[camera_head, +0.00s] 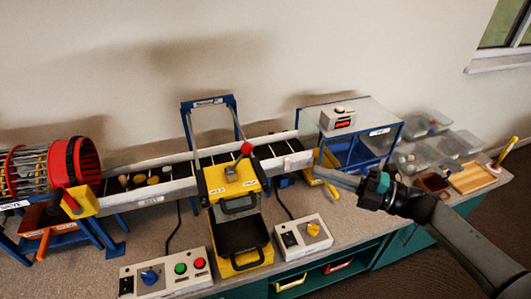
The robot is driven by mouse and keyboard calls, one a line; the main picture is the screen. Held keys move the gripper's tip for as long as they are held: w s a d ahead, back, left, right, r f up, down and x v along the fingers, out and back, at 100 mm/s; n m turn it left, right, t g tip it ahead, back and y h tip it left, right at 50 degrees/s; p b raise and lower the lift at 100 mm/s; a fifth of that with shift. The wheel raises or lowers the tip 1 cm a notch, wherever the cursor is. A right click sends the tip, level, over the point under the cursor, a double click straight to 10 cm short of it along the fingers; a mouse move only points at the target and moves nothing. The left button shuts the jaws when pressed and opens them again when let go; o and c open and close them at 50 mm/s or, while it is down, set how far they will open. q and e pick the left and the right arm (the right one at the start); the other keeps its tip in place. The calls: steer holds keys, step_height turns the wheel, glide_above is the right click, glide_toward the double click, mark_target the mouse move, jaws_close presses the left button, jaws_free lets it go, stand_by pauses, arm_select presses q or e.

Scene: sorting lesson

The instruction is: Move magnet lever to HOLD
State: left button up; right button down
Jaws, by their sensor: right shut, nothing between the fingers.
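A lever with a red ball knob (247,148) stands on a yellow control box (232,181) in front of the blue gantry frame (209,103). The lever tilts up and to the right. White labels on the box are too small to read. My right gripper (319,174) reaches in from the right, shut and empty. It is to the right of the lever and apart from it, near the right end of the conveyor. My left gripper is not in view.
A conveyor (150,195) with several small pieces runs behind the yellow box. A clear blue-framed tank (365,125) stands behind my right gripper. A black bin (238,235) and control panels with a blue knob (150,277) and a yellow knob (313,229) are in front.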

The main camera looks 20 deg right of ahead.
steer(key=r+p, duration=0.1)
steer(key=p, duration=0.1)
glide_above(265, 175)
steer(key=shift+s, duration=0.1)
steer(key=shift+r, duration=0.1)
stand_by(0.4)
